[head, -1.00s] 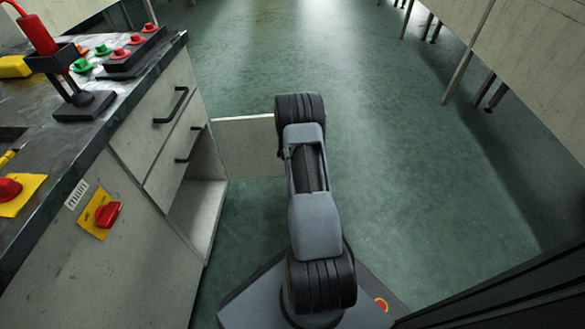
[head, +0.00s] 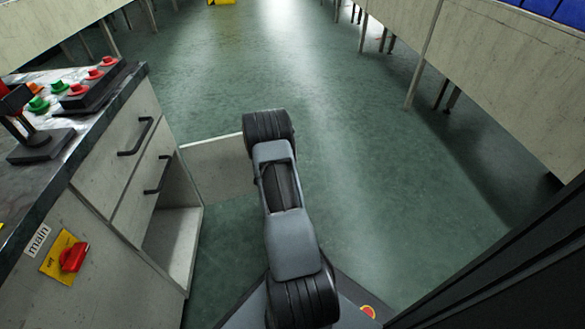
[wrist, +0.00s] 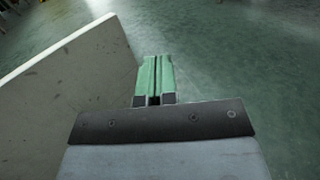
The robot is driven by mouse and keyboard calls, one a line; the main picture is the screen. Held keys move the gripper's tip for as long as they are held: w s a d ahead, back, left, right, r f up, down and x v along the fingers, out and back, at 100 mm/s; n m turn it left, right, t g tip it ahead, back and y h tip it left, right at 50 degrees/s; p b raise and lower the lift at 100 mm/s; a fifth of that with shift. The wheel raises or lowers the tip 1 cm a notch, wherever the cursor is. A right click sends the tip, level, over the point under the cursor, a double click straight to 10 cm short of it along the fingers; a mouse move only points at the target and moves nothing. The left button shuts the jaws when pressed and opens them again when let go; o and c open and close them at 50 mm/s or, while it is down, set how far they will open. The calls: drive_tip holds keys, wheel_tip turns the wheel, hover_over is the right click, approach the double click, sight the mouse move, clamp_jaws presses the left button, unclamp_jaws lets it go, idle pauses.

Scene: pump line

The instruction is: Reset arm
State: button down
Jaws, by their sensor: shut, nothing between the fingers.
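My gripper (wrist: 155,78) shows in the wrist view with its two green fingers together and nothing between them. It points out over the green floor, to the right of a pale open cabinet door (wrist: 65,95). In the head view my arm is folded in front of the cabinet, and the gripper itself is hidden behind the arm links. The open cabinet door (head: 215,168) stands out from the cabinet (head: 118,160), its far end close to the arm in the picture.
The bench top at left holds red and green buttons (head: 75,90) and a dark stand (head: 40,143). A red main switch (head: 73,257) on a yellow plate is on the cabinet side. Pale benches (head: 510,75) line the right. The green floor (head: 350,170) between is clear.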

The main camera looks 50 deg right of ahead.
drive_tip(key=s+a+p, duration=0.3)
drive_tip(key=s+a, duration=0.2)
drive_tip(key=s, duration=0.3)
drive_tip(key=s+a+r+m+g+y+p, duration=0.15)
drive_tip(key=a+r+m+g+p, duration=0.35)
drive_tip(key=r, duration=0.6)
drive_tip(key=s+a+r+m+g+y+p, duration=0.15)
drive_tip(key=r+m+p, duration=0.25)
drive_tip(key=r+p, duration=0.5)
drive_tip(key=s+a+r+m+g+p, duration=0.2)
drive_tip(key=r+m+g+p, duration=0.15)
drive_tip(key=r, duration=0.95)
drive_tip(key=a+r+m+t+y+p, duration=0.4)
drive_tip(key=a+r+y+p, duration=0.3)
drive_tip(key=a+r, duration=0.5)
drive_tip(key=s+a+r+m+t+y+p, duration=0.1)
drive_tip(key=a+r+m+t+y+p, duration=0.3)
drive_tip(key=a+r+y+p, duration=0.3)
drive_tip(key=a+r+m+p, duration=0.1)
drive_tip(key=a+r+p, duration=0.3)
drive_tip(key=a, duration=0.5)
drive_tip(key=shift+v, duration=0.8)
drive_tip(key=shift+s+a, duration=0.1)
